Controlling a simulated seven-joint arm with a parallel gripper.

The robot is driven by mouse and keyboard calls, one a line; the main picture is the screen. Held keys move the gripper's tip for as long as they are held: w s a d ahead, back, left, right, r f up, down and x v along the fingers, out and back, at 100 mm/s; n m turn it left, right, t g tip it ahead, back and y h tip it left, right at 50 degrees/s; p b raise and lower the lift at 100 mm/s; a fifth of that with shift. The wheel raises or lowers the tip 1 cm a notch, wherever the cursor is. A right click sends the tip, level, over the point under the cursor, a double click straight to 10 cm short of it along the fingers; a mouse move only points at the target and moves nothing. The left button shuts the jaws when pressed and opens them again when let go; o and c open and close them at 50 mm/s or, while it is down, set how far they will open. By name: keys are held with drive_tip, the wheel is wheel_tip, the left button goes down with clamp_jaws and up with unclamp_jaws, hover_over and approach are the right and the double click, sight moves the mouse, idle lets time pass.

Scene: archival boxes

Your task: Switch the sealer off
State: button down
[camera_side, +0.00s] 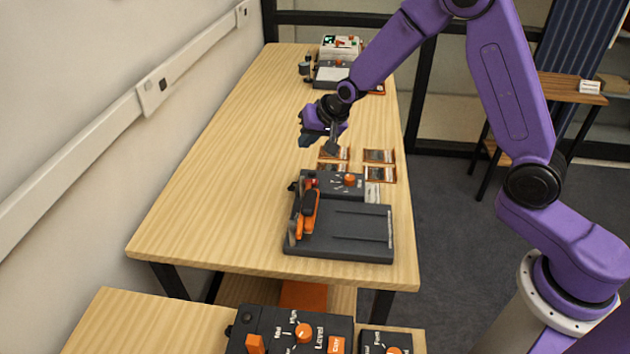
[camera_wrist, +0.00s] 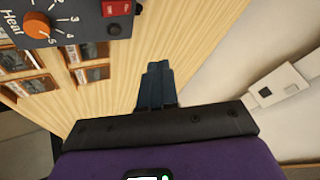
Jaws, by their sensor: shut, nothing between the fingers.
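The sealer (camera_side: 345,228) is a dark grey machine with an orange-handled lever on its left side, standing near the table's front end. Its orange dial (camera_side: 349,179) is at the back; in the wrist view the orange dial (camera_wrist: 37,26) sits beside the word Heat and a number scale. A red switch (camera_side: 313,183) is left of the dial; the red switch (camera_wrist: 117,8) is cut by the wrist view's top edge. Its setting is not clear. My gripper (camera_side: 308,141) is shut and empty, above the table beyond the sealer; its blue fingers (camera_wrist: 157,84) touch together.
Several framed cards (camera_side: 379,156) lie on the table behind the sealer. Another device (camera_side: 340,47) stands at the far end. A front bench holds control boxes (camera_side: 290,330) with orange knobs. The table's left side is clear, beside a wall with a rail.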

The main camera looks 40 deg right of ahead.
sight(316, 182)
drive_tip(key=shift+s+d+f, duration=0.2)
drive_tip(key=shift+f, duration=1.25)
drive_tip(key=shift+s+d+f, duration=0.25)
drive_tip(key=shift+f, duration=1.15)
drive_tip(key=shift+s+d+f, duration=0.2)
drive_tip(key=shift+f, duration=1.25)
drive_tip(key=shift+f, duration=0.1)
drive_tip(key=shift+s+f, duration=0.1)
drive_tip(key=shift+f, duration=0.2)
drive_tip(key=shift+d+f, duration=0.1)
drive_tip(key=shift+f, duration=0.3)
drive_tip(key=shift+r, duration=0.2)
drive_tip(key=shift+r, duration=0.65)
